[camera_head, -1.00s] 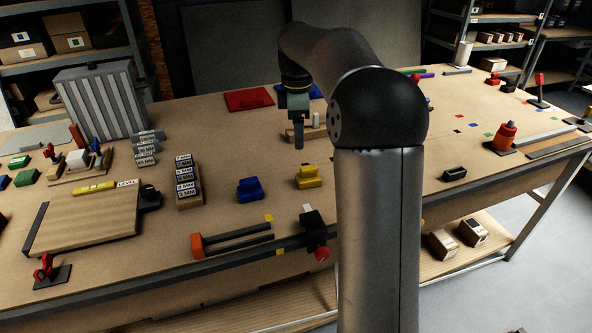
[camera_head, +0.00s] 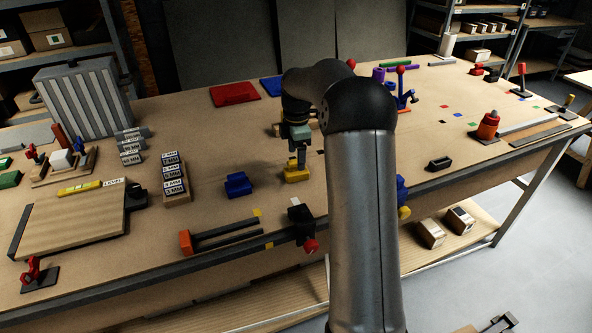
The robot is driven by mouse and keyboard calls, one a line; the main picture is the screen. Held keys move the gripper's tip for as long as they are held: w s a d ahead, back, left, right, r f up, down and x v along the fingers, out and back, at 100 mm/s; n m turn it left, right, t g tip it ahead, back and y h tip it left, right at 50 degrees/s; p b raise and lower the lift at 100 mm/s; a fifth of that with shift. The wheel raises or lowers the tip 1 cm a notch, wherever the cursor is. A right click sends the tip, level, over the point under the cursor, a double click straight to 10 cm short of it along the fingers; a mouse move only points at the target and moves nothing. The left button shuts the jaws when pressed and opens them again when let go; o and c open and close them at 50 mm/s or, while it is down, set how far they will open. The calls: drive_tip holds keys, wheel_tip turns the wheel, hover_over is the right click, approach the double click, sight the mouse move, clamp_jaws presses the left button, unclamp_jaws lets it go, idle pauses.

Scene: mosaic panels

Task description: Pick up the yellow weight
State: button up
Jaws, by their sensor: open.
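The yellow weight (camera_head: 297,175) is a small yellow block on the middle of the wooden workbench. My gripper (camera_head: 297,163) points straight down directly over it. The fingers hide the weight's upper part. The fingertips are at or just above its top, and I cannot tell whether they touch it. My gripper is open. The weight rests on the bench.
A similar blue weight (camera_head: 238,185) stands to the left of the yellow one. A rack of labelled MM blocks (camera_head: 175,180) is further left. An orange and black bar clamp (camera_head: 225,237) lies along the front edge. A black block (camera_head: 439,163) sits to the right.

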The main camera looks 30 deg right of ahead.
sight(296, 160)
drive_tip(key=shift+f+p, duration=0.8)
drive_tip(key=shift+f, duration=1.85)
drive_tip(key=c, duration=1.5)
drive_tip(key=shift+w+r, duration=0.1)
clamp_jaws()
drive_tip(key=shift+r, duration=0.1)
